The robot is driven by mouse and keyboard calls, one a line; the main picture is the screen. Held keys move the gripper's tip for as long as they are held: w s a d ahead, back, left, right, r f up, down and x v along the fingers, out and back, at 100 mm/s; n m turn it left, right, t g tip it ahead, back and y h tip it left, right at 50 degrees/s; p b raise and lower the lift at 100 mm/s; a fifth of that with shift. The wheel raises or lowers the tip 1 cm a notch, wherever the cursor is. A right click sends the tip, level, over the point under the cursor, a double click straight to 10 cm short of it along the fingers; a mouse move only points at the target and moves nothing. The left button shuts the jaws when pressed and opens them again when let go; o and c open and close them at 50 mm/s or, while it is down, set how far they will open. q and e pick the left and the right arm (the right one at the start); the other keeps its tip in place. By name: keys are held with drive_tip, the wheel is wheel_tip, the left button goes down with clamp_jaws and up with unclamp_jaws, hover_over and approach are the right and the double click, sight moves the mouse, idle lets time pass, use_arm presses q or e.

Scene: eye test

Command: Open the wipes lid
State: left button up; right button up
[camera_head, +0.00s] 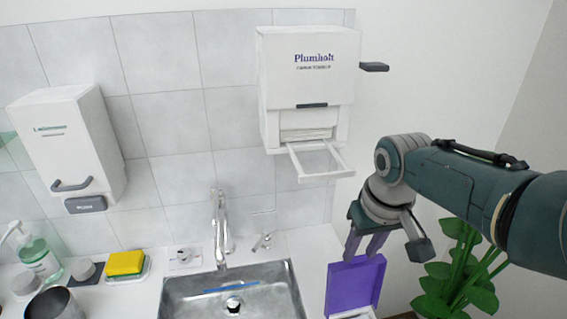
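A purple lid (353,288) shows at the bottom right of the sink. It is tilted up as a raised flat panel, and a white edge of what looks like its box (357,315) shows under it, cut off by the picture's bottom. My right gripper (364,252) points down just above the lid's top edge. I cannot tell whether a fingertip touches the lid. My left gripper is not in view.
A white Plumholt dispenser (310,80) with a projecting white frame (318,172) hangs above. Another white dispenser (70,140) hangs left. A sink (195,295) with faucet (220,230), a yellow sponge (125,263), a soap bottle (40,257) and a green plant (462,270) are around.

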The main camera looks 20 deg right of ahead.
drive_tip(key=o, duration=0.4)
drive_tip(key=shift+s+r, duration=0.1)
drive_tip(key=shift+r, duration=0.25)
drive_tip(key=r+p, duration=0.1)
drive_tip(key=r, duration=0.2)
drive_tip(key=s+r+p, duration=0.1)
drive_tip(key=r, duration=0.2)
drive_tip(key=r+p, duration=0.1)
drive_tip(key=r, duration=0.2)
drive_tip(key=shift+s+a+p, duration=0.2)
drive_tip(key=shift+s+p, duration=0.1)
drive_tip(key=shift+s, duration=0.05)
